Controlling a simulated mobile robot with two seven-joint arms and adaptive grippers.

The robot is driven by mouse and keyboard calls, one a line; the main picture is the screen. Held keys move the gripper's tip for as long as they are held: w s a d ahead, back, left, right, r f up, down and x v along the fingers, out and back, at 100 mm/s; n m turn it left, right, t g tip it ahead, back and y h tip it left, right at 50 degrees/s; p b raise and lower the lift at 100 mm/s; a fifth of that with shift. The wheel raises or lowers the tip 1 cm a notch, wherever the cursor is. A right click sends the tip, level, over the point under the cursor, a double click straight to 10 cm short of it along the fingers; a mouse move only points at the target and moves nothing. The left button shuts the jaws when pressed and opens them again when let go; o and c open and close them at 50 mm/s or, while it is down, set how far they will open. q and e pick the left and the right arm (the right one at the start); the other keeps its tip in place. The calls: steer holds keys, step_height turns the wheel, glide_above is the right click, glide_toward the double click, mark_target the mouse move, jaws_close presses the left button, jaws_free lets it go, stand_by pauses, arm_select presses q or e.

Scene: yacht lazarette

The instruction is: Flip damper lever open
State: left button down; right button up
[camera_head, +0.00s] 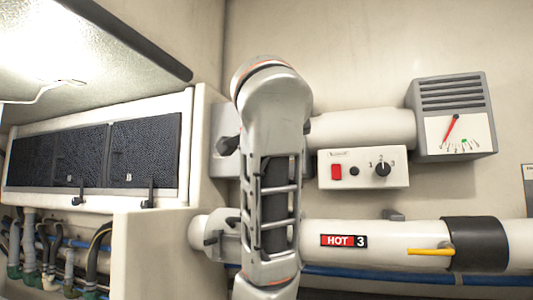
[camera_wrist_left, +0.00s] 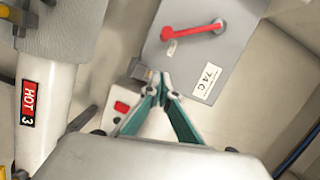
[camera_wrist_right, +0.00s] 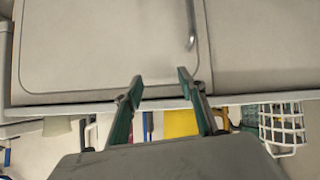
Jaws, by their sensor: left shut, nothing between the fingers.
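A red lever (camera_wrist_left: 192,32) on a grey box (camera_wrist_left: 212,58) with a white label shows in the left wrist view. A yellow lever (camera_head: 430,252) sticks out from the dark collar (camera_head: 475,245) of the white pipe marked HOT 3 (camera_head: 400,236). I cannot tell which lever is the damper's. My left gripper (camera_wrist_left: 160,76) is shut and empty, its tips just below the grey box in the picture, apart from the red lever. Contact with the box is unclear. In the head view my arm hides the gripper and most of that box. My right gripper (camera_wrist_right: 160,77) is open and empty.
A white control box (camera_head: 363,168) with a red switch and a knob is on the wall. A grey vented gauge (camera_head: 450,115) is at right. Dark lockers (camera_head: 100,155) and hoses are at left. A pale panel (camera_wrist_right: 100,45) and a white wire basket (camera_wrist_right: 283,128) show in the right wrist view.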

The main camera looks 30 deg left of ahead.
arm_select(q)
steer(key=w+a+f, duration=0.1)
steer(key=w+a, duration=0.1)
steer(key=a, duration=0.3)
steer(key=shift+a+p, duration=0.25)
steer(key=shift+p, duration=0.2)
steer(key=shift+w+a, duration=0.1)
